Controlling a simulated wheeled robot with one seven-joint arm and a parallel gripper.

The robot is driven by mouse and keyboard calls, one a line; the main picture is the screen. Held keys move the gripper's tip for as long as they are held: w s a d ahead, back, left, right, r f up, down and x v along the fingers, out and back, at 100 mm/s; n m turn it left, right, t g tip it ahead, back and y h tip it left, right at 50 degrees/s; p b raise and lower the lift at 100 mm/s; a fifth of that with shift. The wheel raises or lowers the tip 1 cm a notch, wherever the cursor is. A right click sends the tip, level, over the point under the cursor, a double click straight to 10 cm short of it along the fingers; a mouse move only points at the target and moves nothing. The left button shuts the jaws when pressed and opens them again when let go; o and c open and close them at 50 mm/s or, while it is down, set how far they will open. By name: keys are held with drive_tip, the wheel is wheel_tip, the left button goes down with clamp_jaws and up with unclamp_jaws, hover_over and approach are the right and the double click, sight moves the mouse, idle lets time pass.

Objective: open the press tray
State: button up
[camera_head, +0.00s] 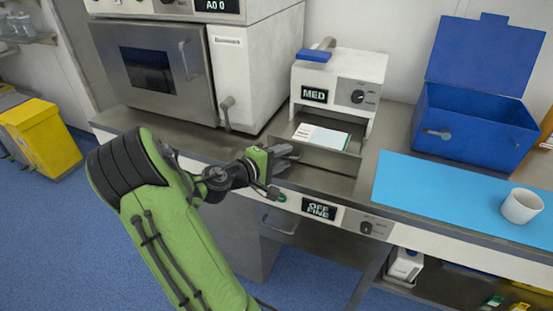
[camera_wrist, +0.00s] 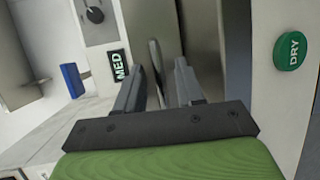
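The press (camera_head: 343,78) is a white machine with a MED display, a knob and a blue-padded lever on top. It also shows sideways in the wrist view (camera_wrist: 95,25). Its grey metal tray (camera_head: 335,160) lies low at its front, with a white and green packet (camera_head: 321,136) in the press mouth. My gripper (camera_head: 290,152) is at the tray's left front. In the wrist view its two fingers (camera_wrist: 157,88) are apart. A thin rounded metal piece (camera_wrist: 155,62), maybe the tray's handle, shows between or just beyond them. I cannot tell whether they touch it.
A steel-doored oven-like unit (camera_head: 158,70) stands left of the press. A blue open-lidded box (camera_head: 472,128), blue mat (camera_head: 440,190) and white cup (camera_head: 521,206) are at right. A green DRY button (camera_wrist: 291,50) is near my gripper. A yellow bin (camera_head: 42,140) stands far left.

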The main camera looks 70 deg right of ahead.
drive_tip(key=p+v, duration=0.3)
drive_tip(key=v, duration=1.2)
drive_tip(key=shift+a+r, duration=0.2)
drive_tip(key=shift+a, duration=0.1)
drive_tip(key=shift+w, duration=0.15)
drive_tip(key=w+a+r+t+y+p, duration=0.25)
drive_tip(key=a+t+y, duration=0.2)
drive_tip(key=a, duration=0.35)
drive_tip(key=w+a+r+t+y+p, duration=0.1)
drive_tip(key=a+r+t+y+p, duration=0.1)
drive_tip(key=a+t+y+p, duration=0.4)
drive_tip(key=s+a+r+n+t+y, duration=0.1)
drive_tip(key=a+r+n, duration=0.1)
drive_tip(key=a+r, duration=0.2)
drive_tip(key=s+a+r+n+t+y+p, duration=0.1)
drive_tip(key=a+r, duration=0.4)
drive_tip(key=a, duration=0.6)
drive_tip(key=shift+s+a+r+n+y, duration=0.3)
drive_tip(key=shift+s+n+y, duration=0.35)
drive_tip(key=shift+s+n, duration=0.2)
